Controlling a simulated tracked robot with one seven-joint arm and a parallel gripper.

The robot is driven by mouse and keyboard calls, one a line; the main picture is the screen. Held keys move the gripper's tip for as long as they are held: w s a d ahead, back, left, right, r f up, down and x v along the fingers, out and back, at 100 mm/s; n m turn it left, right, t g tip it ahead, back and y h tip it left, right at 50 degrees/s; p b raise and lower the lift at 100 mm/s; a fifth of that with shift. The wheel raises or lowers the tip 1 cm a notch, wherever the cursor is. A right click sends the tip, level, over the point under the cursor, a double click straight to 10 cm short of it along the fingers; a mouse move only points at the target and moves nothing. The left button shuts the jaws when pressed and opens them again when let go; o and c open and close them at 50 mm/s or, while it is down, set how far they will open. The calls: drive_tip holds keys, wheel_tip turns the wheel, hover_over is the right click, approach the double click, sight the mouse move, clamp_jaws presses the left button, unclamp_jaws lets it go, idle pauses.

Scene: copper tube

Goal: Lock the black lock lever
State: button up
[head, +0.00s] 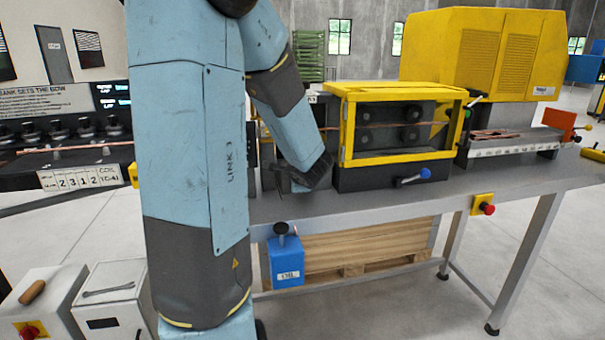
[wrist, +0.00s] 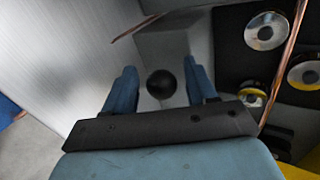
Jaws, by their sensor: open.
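A round black knob (wrist: 162,84) shows in the wrist view, and it looks like the end of the black lock lever. The lever's shaft is hidden. My gripper (wrist: 162,87) is open, with one blue finger on each side of the knob. Gaps show between the knob and both fingers; I cannot tell how deep the knob sits between them. In the head view my arm reaches down to the left of the yellow-framed roller unit (head: 345,133), and it hides the lever and the fingertips there.
A copper tube (wrist: 289,62) runs past several rollers (wrist: 265,31) on the right of the wrist view. The grey bench top (head: 370,205) is clear in front.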

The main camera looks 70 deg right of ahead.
drive_tip(key=v, duration=1.3)
drive_tip(key=shift+s+a, duration=0.1)
drive_tip(key=shift+a, duration=0.05)
idle(0.5)
drive_tip(key=w+a+r+n+t+y, duration=0.2)
drive_tip(key=w+a+n+y, duration=0.2)
drive_tip(key=w+a+n, duration=0.45)
drive_tip(key=w+a+r+n+t+y, duration=0.25)
drive_tip(key=w+a+n+y, duration=0.2)
drive_tip(key=w+a, duration=0.7)
drive_tip(key=s+a+n+g, duration=0.2)
drive_tip(key=a+n, duration=0.6)
drive_tip(key=a, duration=0.3)
drive_tip(key=s+a+n+g, duration=0.1)
drive_tip(key=a+n+g, duration=0.2)
drive_tip(key=a+n, duration=0.5)
drive_tip(key=shift+s+a+r+n+g, duration=0.3)
drive_tip(key=shift+s+a+r+g, duration=0.1)
drive_tip(key=shift+a, duration=1.6)
drive_tip(key=shift+y, duration=0.25)
